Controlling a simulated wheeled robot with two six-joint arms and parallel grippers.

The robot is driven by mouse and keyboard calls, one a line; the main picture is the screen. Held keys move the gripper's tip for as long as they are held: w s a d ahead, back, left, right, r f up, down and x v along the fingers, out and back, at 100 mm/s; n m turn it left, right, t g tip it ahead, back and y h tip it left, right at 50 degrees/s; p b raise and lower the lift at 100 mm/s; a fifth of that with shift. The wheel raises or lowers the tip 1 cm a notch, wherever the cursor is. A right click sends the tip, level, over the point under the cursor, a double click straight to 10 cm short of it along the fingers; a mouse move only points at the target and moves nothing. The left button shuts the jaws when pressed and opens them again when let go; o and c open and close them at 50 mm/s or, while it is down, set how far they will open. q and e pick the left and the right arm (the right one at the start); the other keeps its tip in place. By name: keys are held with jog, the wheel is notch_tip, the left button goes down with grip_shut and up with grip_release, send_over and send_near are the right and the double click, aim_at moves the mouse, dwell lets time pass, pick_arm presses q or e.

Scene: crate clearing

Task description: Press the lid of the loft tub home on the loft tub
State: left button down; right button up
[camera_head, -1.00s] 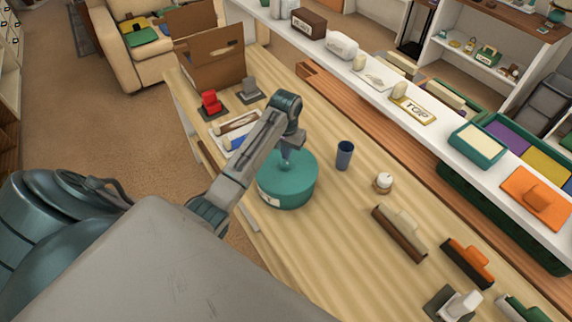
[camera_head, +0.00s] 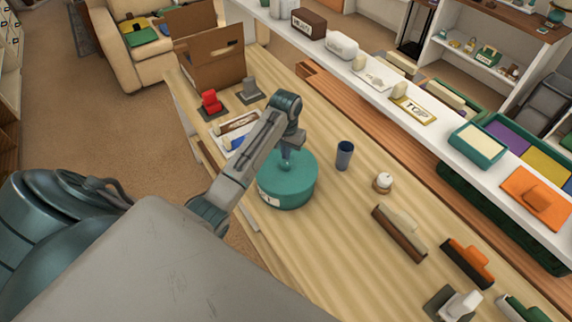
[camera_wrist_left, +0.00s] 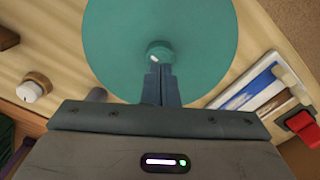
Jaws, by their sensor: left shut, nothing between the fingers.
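The loft tub (camera_head: 290,196) is a round teal tub with a pale label on its front, standing on the wooden table. Its teal lid (camera_head: 303,166) lies on top of it; I cannot tell whether a gap remains between lid and tub. My left gripper (camera_head: 286,160) points down over the lid's middle, at the small round knob. In the left wrist view, the shut fingers (camera_wrist_left: 160,72) end at the knob (camera_wrist_left: 159,54), with the lid (camera_wrist_left: 205,45) filling the upper middle. Nothing is between the fingers. My right gripper is not in view.
A dark blue cup (camera_head: 345,156) and a small white-topped jar (camera_head: 382,182) stand right of the tub. A red stamp-like block (camera_head: 210,101) and a cardboard box (camera_head: 212,62) are behind it. Several handled blocks, including an orange one (camera_head: 467,262), lie at front right.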

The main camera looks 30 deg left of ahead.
pick_arm(q)
jog(key=shift+f, duration=0.15)
dwell(0.4)
jog(key=shift+f+b, duration=0.35)
jog(key=shift+f, duration=0.6)
jog(key=shift+r+p, duration=0.8)
jog(key=shift+r, duration=2.25)
